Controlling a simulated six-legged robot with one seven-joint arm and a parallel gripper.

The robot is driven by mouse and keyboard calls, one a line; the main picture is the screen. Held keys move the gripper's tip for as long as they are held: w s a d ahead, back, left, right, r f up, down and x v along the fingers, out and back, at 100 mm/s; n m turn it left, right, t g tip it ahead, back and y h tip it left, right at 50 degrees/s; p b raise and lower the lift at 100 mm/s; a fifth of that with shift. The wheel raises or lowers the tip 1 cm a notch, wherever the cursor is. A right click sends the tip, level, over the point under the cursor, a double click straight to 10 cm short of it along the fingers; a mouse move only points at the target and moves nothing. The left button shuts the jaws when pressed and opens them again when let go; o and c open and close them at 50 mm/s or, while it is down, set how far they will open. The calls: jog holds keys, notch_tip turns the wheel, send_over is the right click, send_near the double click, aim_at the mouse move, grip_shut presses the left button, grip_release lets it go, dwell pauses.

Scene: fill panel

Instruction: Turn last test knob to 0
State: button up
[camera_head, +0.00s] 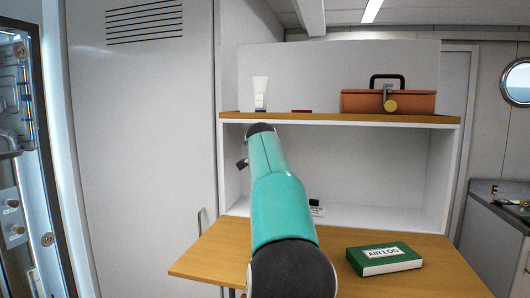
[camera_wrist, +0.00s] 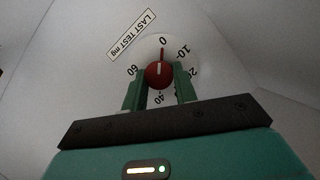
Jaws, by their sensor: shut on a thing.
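The last test knob (camera_wrist: 157,76) is red and sits on a round white dial (camera_wrist: 146,47) marked with numbers, including 0, 10, 40 and 60. Its pointer is directed up at the 0 mark or very close to it. A label reading LAST TEST mg (camera_wrist: 131,35) is beside the dial at upper left. My gripper (camera_wrist: 160,80) has its two green fingers on either side of the knob, shut on it. In the head view my teal arm reaches toward the shelf unit; the knob and fingers cannot be made out there.
A wooden desk (camera_head: 205,262) holds a green AIR LOG book (camera_head: 384,258). The upper shelf (camera_head: 330,118) carries a white tube (camera_head: 260,92), a small dark red item (camera_head: 302,111) and a brown case (camera_head: 412,103). A counter (camera_head: 497,225) stands at right.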

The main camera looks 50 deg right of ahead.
jog(key=shift+w+a+n, duration=0.1)
jog(key=shift+n, duration=0.2)
jog(key=o, duration=1)
jog(key=v, duration=1.3)
jog(key=shift+a+r, duration=0.3)
jog(key=shift+a, duration=0.05)
